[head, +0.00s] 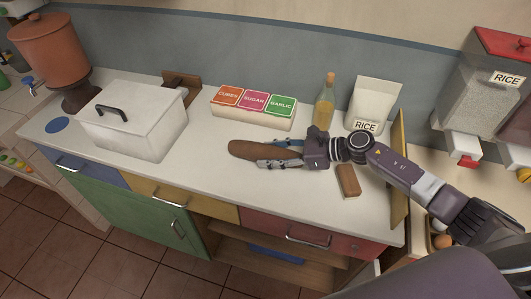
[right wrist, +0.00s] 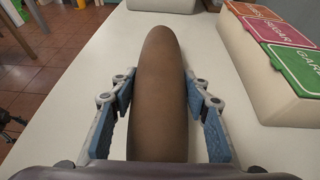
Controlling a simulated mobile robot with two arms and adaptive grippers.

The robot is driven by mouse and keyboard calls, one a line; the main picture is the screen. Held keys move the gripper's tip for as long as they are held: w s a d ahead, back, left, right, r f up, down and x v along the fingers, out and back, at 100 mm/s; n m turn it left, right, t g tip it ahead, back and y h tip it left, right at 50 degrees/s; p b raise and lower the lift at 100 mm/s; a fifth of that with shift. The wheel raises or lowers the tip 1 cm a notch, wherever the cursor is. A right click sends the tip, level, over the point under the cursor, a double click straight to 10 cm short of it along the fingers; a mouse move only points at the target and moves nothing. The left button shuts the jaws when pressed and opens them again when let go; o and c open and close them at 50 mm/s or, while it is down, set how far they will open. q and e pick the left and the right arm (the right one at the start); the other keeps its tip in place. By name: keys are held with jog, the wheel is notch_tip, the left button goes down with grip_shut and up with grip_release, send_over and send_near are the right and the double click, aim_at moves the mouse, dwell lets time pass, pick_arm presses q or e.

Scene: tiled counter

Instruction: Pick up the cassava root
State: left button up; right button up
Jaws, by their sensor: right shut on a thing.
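The cassava root (head: 248,150) is a long brown root lying lengthwise on the white counter, left of my right gripper in the head view. My right gripper (head: 281,153) has its fingers on both sides of the root's near part. In the right wrist view the root (right wrist: 163,80) runs away from the camera between the blue finger pads of the gripper (right wrist: 160,115). The gripper is shut on the root. The root's near end is hidden by the gripper. My left gripper is not in view.
A box with cubes, sugar and garlic labels (head: 250,116) stands behind the root. A bottle (head: 324,105) and rice bag (head: 374,98) stand behind the gripper. A brown block (head: 347,181) lies near the wrist. A white lidded box (head: 130,122) stands left; counter between is clear.

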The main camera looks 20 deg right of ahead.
jog(key=c, duration=0.7)
jog(key=shift+r, duration=0.1)
jog(key=shift+c, duration=0.2)
jog(key=shift+w+r, duration=0.1)
jog(key=shift+r, duration=0.05)
jog(key=shift+c, duration=0.2)
